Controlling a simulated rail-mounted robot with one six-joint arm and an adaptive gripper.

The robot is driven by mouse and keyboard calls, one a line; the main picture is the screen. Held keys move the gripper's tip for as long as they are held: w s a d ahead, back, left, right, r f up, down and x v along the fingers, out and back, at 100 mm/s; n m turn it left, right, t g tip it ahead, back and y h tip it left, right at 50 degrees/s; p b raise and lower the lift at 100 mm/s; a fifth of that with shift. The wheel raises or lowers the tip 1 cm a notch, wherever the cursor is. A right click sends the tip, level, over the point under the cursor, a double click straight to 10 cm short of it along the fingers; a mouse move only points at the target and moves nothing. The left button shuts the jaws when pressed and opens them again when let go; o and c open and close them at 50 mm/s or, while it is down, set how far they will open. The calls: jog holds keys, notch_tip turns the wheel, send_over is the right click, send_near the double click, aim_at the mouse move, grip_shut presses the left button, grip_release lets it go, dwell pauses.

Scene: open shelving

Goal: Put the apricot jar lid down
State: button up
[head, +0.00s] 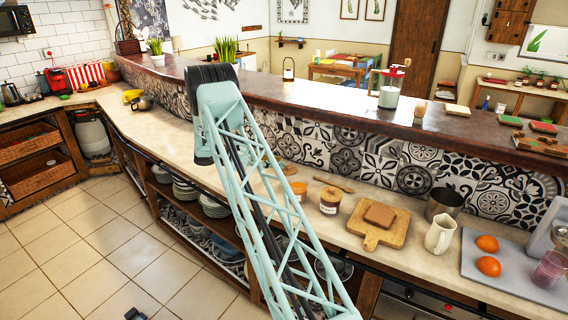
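An open-looking jar with orange contents (299,191), likely the apricot jar, stands on the counter just right of my arm. A small tan round piece (289,170) shows behind it and could be a lid; I cannot tell whether it lies on the counter. A second jar (330,200), dark with a pale label and a tan top, stands to the right. My pale teal lattice arm crosses the middle of the view and hides part of the counter. I cannot make out my gripper or anything held in it.
A wooden spoon (334,184) lies behind the jars. The counter (172,148) left of my arm is mostly clear.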

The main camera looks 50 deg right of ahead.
jog(key=shift+v, duration=2.6)
jog(key=shift+r, duration=0.1)
